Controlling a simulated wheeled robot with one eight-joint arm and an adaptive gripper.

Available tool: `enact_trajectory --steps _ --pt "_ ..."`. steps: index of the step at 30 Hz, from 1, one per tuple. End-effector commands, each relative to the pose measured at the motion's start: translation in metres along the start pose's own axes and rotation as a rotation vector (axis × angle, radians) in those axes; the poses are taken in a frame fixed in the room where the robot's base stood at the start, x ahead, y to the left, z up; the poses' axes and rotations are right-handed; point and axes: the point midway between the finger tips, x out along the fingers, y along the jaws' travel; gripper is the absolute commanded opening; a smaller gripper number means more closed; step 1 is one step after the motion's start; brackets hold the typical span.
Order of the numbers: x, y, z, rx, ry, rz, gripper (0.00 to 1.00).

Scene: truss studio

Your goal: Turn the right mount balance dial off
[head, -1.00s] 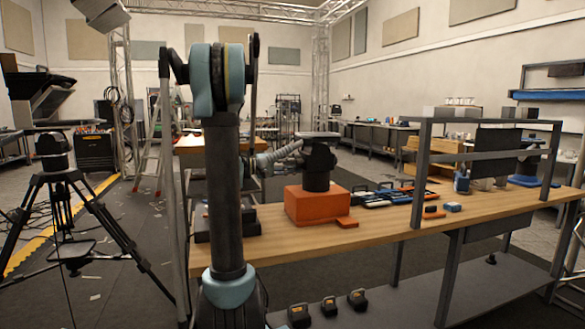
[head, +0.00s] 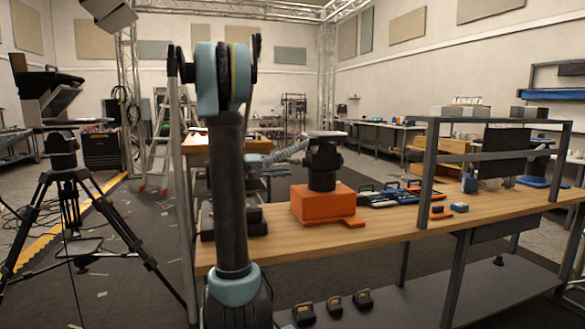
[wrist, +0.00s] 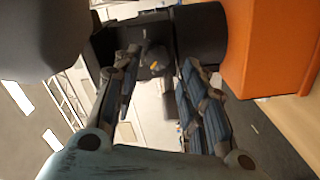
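A black mount (head: 322,165) with a flat light top plate stands on an orange block (head: 318,204) on the wooden workbench. In the wrist view the black mount (wrist: 200,45) lies beside the orange block (wrist: 272,45), close to my fingers. My gripper (wrist: 160,62) is open, its two fingers apart with no object clearly held between them. In the head view my gripper is largely lost behind the arm and against clutter left of the mount.
Blue and black tools (head: 390,195) lie right of the orange block. A grey metal frame (head: 424,175) rises from the workbench (head: 385,232) farther right. Another black head stands on a tripod (head: 68,185) at the left. A ladder (head: 160,150) stands behind my arm.

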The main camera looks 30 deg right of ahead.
Motion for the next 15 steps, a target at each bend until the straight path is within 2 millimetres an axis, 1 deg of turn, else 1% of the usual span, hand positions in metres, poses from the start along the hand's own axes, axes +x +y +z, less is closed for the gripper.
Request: enact_trajectory --steps 1,6,9,15 --pt "-0.01 -0.001 -0.001 0.0 0.004 -0.002 0.39" --pt "-0.034 -0.001 -0.001 0.0 0.002 -0.001 0.39" --pt "-0.044 -0.001 -0.001 0.0 0.003 -0.001 0.39" --pt "-0.053 -0.001 -0.001 -0.001 0.001 -0.001 0.39"
